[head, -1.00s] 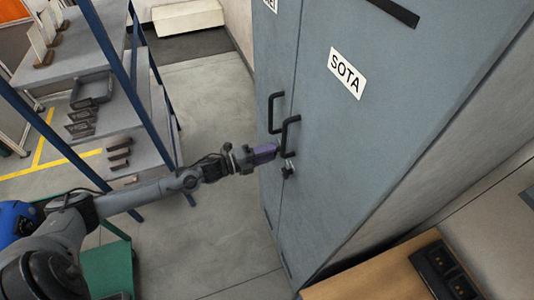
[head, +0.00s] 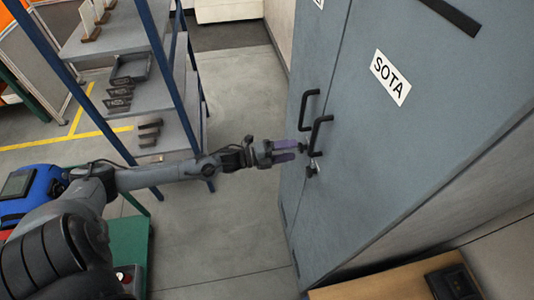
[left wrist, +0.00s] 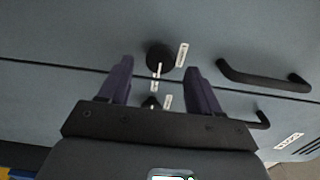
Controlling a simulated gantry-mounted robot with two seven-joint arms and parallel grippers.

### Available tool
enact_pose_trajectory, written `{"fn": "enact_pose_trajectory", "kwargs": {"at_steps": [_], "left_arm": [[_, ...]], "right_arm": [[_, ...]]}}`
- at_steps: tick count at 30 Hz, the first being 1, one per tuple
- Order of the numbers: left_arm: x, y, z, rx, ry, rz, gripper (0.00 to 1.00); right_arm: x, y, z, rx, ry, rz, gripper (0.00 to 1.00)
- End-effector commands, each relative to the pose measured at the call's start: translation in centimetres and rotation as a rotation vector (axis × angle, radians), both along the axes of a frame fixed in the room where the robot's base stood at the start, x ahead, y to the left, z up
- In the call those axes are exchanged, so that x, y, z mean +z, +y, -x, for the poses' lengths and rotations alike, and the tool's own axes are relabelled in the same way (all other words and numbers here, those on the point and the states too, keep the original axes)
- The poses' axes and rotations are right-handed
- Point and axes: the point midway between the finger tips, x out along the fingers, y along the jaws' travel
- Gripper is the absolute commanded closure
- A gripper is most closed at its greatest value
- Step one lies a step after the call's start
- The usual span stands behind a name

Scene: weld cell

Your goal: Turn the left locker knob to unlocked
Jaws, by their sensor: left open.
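The grey locker (head: 345,200) has two doors with black handles. In the left wrist view, the left knob (left wrist: 160,56) is a round black disc with a silver lever, on the upper door, beside a small white label. The right knob (left wrist: 151,102) is below the seam, partly hidden by my gripper. In the head view, the right knob (head: 313,168) shows under a handle; the left one is largely hidden. My left gripper (head: 291,151) is open, its purple fingers pointing at the doors. In the wrist view its fingertips (left wrist: 158,68) flank the left knob's lever, with no clear contact.
The left door handle (head: 308,108) and right door handle (head: 319,135) stick out close above my fingers. A blue-framed shelf (head: 150,88) with several dark parts stands to the left. A wooden top (head: 385,284) is at the lower right. The floor (head: 240,215) between is clear.

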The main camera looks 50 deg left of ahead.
Motion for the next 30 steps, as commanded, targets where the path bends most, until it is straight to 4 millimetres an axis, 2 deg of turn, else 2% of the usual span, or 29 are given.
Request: {"fn": "enact_pose_trajectory", "kwargs": {"at_steps": [9,15,22,30], "left_arm": [[-0.1,2.2,4.3,-0.002,0.004,0.0,0.36],[-0.1,3.3,6.3,-0.001,0.002,0.0,0.36],[0.0,4.0,7.5,-0.002,0.001,0.0,0.36],[0.1,4.2,7.7,-0.002,-0.001,0.0,0.36]], "right_arm": [[-0.1,0.2,0.0,-0.004,0.0,-0.007,1.0],[0.1,0.2,0.0,-0.006,0.0,-0.009,1.0],[0.2,0.2,0.0,-0.006,0.0,-0.009,1.0],[0.2,0.2,0.0,-0.005,0.0,-0.007,1.0]]}}
